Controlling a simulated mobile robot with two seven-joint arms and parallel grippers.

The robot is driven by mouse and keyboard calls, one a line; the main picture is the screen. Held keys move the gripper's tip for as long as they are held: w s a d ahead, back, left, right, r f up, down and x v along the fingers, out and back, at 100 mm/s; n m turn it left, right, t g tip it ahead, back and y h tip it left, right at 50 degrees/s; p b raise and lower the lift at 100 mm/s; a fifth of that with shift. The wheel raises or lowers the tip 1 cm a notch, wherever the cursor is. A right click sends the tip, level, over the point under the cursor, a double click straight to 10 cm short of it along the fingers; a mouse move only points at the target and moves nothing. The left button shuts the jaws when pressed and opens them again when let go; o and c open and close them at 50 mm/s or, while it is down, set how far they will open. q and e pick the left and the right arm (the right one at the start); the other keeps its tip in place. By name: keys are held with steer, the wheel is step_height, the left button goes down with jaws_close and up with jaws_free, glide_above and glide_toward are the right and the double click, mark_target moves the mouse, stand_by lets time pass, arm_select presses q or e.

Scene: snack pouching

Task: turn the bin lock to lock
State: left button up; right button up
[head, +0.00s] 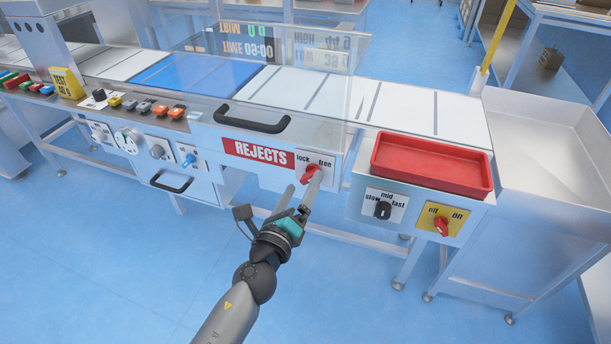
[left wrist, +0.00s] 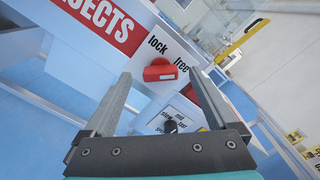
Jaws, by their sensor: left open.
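The bin lock is a red knob (head: 308,174) on a white plate marked "lock" on the left and "free" on the right, beside the red REJECTS sign (head: 254,152). The knob appears turned toward "free". My left gripper (head: 302,184) is open in front of the plate, its two fingers pointing at the knob. In the left wrist view the red knob (left wrist: 160,71) shows between the fingertips of the left gripper (left wrist: 159,75), with a gap on each side. Whether the fingertips reach the knob's depth is hard to tell. My right gripper is not in view.
A red tray (head: 432,186) sits on the box to the right, above a black speed knob (head: 383,209) and a red off/on knob (head: 441,226). A black handle (head: 250,120) juts out above the sign. The floor in front is clear.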

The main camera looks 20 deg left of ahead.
mark_target(311, 175)
arm_select(q)
steer(key=shift+w+d, duration=0.1)
steer(key=shift+w, duration=1.35)
steer(key=shift+c, duration=0.3)
steer(key=c, duration=1.3)
